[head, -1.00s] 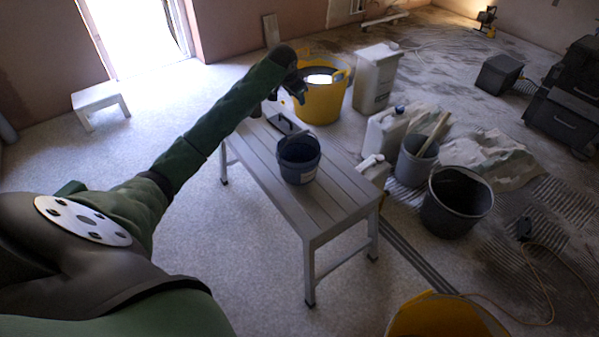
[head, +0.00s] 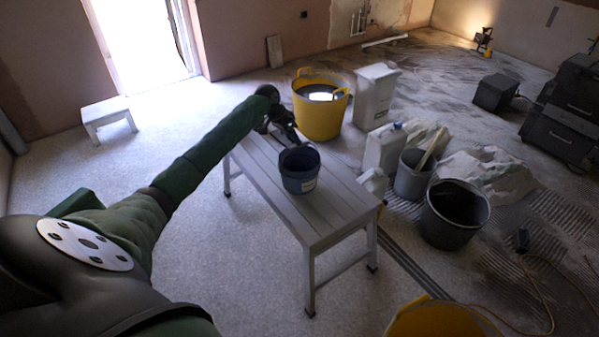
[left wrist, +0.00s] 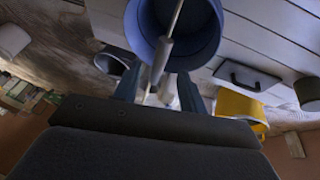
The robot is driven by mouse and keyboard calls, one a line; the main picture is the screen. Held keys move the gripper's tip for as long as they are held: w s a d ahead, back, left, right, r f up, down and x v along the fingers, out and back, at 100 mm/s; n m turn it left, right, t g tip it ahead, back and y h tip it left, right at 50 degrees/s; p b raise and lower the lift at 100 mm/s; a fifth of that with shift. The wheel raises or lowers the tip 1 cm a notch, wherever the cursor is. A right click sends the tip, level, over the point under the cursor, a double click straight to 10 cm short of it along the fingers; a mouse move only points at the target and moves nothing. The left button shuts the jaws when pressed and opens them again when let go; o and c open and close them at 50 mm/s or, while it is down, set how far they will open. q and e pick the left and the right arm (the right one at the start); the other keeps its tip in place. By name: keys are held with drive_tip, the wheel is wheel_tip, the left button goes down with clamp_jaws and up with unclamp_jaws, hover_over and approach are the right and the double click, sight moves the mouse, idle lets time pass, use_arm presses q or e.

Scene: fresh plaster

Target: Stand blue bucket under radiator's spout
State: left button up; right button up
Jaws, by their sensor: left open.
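The blue bucket (head: 299,178) stands upright on the grey slatted bench (head: 335,212). My left gripper (head: 286,136) is low over the bench, just behind the bucket's rim. In the left wrist view the bucket (left wrist: 207,30) fills the top middle, and its handle with a grey grip (left wrist: 160,62) reaches toward the gap between my fingertips (left wrist: 158,84). The fingers are apart, one on each side of that gap. I cannot tell whether they touch the handle. No radiator or spout can be made out. My right gripper is out of view.
A yellow tub (head: 320,115) stands behind the bench, with white containers (head: 375,97) beside it. A grey bucket (head: 413,180) and a black bucket (head: 453,222) stand to the right. Another yellow tub (head: 440,320) is at the front. Open floor lies left, around a white stool (head: 107,113).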

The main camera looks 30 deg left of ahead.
use_arm(q)
drive_tip(key=p+x, duration=0.1)
drive_tip(key=x, duration=0.3)
drive_tip(key=shift+w+d+f, duration=0.2)
drive_tip(key=shift+f, duration=0.35)
clamp_jaws()
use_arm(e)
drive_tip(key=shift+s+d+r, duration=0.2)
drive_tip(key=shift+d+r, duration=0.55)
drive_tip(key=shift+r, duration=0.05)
